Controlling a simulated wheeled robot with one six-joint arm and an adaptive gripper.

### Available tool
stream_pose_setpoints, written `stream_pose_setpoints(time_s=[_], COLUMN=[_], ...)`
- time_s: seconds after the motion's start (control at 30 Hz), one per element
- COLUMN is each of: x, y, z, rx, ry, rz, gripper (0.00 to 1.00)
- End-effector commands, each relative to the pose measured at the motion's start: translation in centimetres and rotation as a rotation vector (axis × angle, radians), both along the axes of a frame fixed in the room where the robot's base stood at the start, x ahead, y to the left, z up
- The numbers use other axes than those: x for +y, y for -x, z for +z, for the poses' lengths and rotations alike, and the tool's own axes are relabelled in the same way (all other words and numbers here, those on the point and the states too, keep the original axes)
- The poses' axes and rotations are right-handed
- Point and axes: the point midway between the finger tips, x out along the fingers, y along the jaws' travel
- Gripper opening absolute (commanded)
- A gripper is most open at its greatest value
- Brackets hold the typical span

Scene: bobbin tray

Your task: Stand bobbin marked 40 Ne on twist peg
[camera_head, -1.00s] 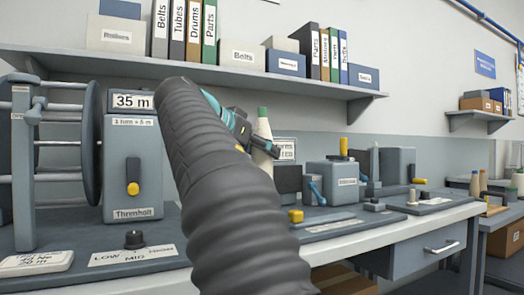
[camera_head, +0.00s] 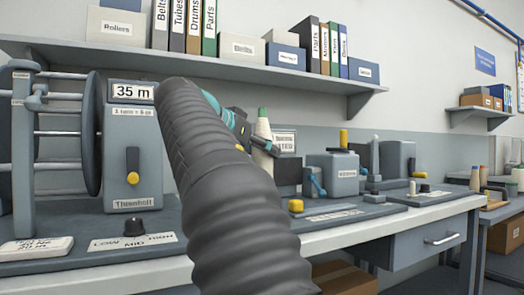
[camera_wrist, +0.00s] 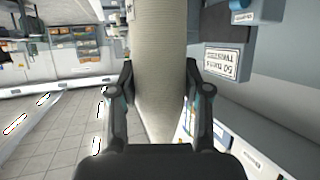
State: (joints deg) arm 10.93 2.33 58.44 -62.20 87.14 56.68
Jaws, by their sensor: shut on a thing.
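My gripper (camera_head: 266,146) is shut on a pale cone-shaped bobbin (camera_head: 263,128) with a green tip, held above the bench. In the wrist view the bobbin (camera_wrist: 158,50) runs between the two fingers of my gripper (camera_wrist: 158,80), its surface plain and ribbed. No 40 Ne marking on it can be read. A short pale peg (camera_head: 412,187) stands on a flat base at the right of the bench. I cannot tell whether it is the twist peg. My arm hides part of the bench's middle.
A reel machine with a 35 m display (camera_head: 133,92) fills the bench's left. A grey box with a blue crank (camera_head: 333,174) and a yellow knob (camera_head: 295,206) stand right of my arm. A shelf (camera_head: 230,62) with binders hangs above. Other bobbins (camera_head: 475,178) stand far right.

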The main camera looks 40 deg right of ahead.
Motion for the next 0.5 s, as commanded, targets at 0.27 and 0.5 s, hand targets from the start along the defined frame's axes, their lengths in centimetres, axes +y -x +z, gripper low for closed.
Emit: stream_pose_setpoints(time_s=[0.27,0.5], x=[0.0,0.0], y=[0.0,0.0], z=[-0.8,-1.4], rx=[0.0,0.0], ry=[0.0,0.0], rz=[0.0,0.0], gripper=[0.09,0.09])
